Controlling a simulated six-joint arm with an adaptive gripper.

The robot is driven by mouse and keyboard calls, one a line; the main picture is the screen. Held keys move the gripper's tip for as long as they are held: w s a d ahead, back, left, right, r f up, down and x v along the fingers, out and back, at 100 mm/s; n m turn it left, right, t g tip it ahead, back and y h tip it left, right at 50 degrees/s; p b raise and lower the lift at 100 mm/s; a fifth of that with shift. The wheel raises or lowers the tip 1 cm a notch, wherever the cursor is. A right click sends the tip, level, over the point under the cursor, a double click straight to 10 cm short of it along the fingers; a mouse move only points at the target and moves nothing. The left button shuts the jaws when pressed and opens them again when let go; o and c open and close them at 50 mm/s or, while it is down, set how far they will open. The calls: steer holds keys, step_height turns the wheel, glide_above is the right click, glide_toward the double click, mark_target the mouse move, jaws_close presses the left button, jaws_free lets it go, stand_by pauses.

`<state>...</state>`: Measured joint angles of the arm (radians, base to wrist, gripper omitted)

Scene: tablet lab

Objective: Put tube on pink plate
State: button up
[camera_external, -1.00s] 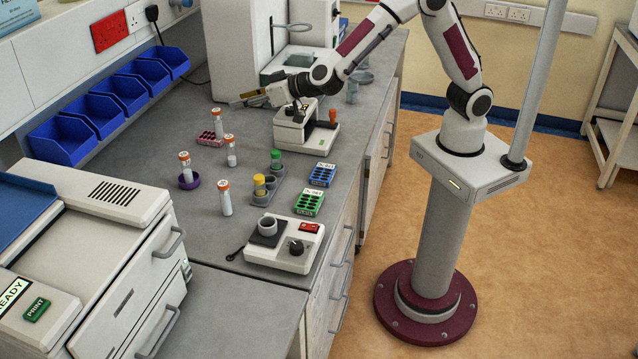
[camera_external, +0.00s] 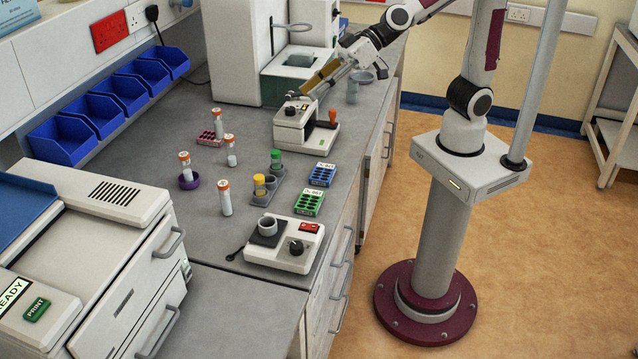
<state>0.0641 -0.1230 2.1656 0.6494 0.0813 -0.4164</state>
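The pink plate (camera_external: 207,139) is a small pink slab with dark holes on the left of the bench. A white tube with an orange cap (camera_external: 217,122) stands at its right end; whether it is on the plate or just behind it I cannot tell. Another such tube (camera_external: 231,153) stands to the right. A third tube (camera_external: 185,165) stands in a purple ring holder (camera_external: 191,183). A fourth tube (camera_external: 226,202) stands nearer the camera. My gripper (camera_external: 311,92) is above the small white device, far right of the tubes. Its fingers look apart, with nothing seen between them.
The white device with an orange knob (camera_external: 291,131) sits below my gripper. A grey rack with yellow- and green-capped vials (camera_external: 264,196), blue (camera_external: 322,175) and green (camera_external: 309,203) racks and a dial unit (camera_external: 270,257) stand forward. Blue bins (camera_external: 62,140) line the wall.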

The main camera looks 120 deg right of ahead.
steer(key=s+a+f+n+g+y, duration=0.1)
steer(key=s+a, duration=0.1)
steer(key=s, duration=0.6)
steer(key=s+a+f+n+g+y, duration=0.1)
steer(key=s+a+f+g, duration=0.15)
steer(key=s, duration=0.45)
steer(key=s+d+f+g+h, duration=0.1)
steer(key=s+f, duration=0.1)
steer(key=s, duration=0.6)
steer(key=s+d+f+n+g+h, duration=0.1)
steer(key=s+f, duration=0.2)
steer(key=s, duration=0.5)
steer(key=shift+d+g, duration=0.2)
steer(key=shift+g, duration=0.15)
steer(key=shift+s, duration=0.1)
